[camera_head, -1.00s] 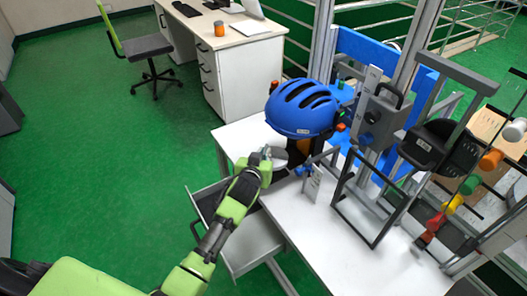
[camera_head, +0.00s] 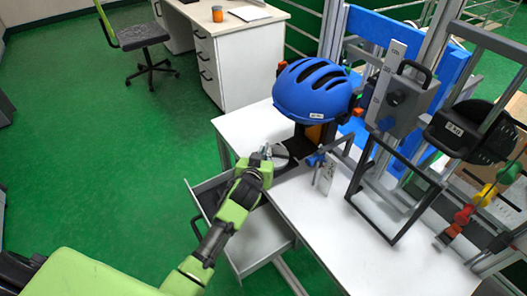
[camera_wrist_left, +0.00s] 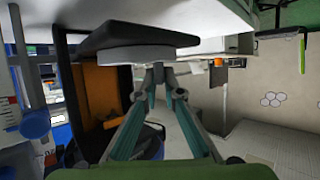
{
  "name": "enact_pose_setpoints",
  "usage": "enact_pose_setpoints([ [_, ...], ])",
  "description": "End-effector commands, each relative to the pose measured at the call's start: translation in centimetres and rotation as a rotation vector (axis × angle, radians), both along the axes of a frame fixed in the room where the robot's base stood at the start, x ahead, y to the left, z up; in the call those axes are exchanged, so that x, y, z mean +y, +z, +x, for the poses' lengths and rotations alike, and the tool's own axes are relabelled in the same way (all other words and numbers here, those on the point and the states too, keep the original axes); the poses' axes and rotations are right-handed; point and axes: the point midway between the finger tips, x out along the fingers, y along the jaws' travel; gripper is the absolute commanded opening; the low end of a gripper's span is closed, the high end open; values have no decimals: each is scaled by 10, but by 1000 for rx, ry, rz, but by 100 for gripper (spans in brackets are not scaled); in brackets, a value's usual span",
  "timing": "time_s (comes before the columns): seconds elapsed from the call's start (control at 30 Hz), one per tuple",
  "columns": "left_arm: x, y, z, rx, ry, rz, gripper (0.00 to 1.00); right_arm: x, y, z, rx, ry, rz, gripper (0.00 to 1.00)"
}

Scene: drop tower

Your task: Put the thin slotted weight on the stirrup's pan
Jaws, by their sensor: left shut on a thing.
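The thin slotted weight, a light grey disc (camera_head: 281,151), is at the tip of my left gripper (camera_head: 266,154), below the blue helmet. In the left wrist view, which looks upside down, the grey disc (camera_wrist_left: 115,55) lies flat against a broad black plate (camera_wrist_left: 140,33), which looks like the stirrup's pan. Disc and plate appear to touch or nearly touch; I cannot tell which. My left gripper (camera_wrist_left: 156,70) is shut on the disc's edge. The slot is not visible. My right gripper is not in view.
The blue helmet (camera_head: 313,92) hangs close above the weight. An orange block (camera_wrist_left: 100,90) stands beside the plate. An open drawer (camera_head: 262,240) juts out below my left arm. A dark frame (camera_head: 400,200) stands on the white table (camera_head: 320,222), whose front part is clear.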

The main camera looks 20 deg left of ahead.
Motion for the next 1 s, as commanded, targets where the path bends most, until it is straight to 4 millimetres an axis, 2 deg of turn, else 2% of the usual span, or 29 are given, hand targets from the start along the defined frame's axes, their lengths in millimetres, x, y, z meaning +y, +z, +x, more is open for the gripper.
enact_pose_setpoints([
  [0.03,-1,5,2,-10,-2,-2,0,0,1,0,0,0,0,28],
  [0.2,-1,3,2,-10,-2,-2,0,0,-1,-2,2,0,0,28],
  [0.23,0,-2,0,1,-1,-1,13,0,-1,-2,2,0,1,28],
  [0.3,0,-2,0,1,0,0,25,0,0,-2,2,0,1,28],
  [0.73,-1,1,-4,1,-1,-1,25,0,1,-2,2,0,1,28],
  [0.87,-3,7,-17,0,-1,-2,25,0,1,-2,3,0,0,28],
  [1.0,-6,17,-41,1,-1,-3,25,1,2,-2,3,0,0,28],
])
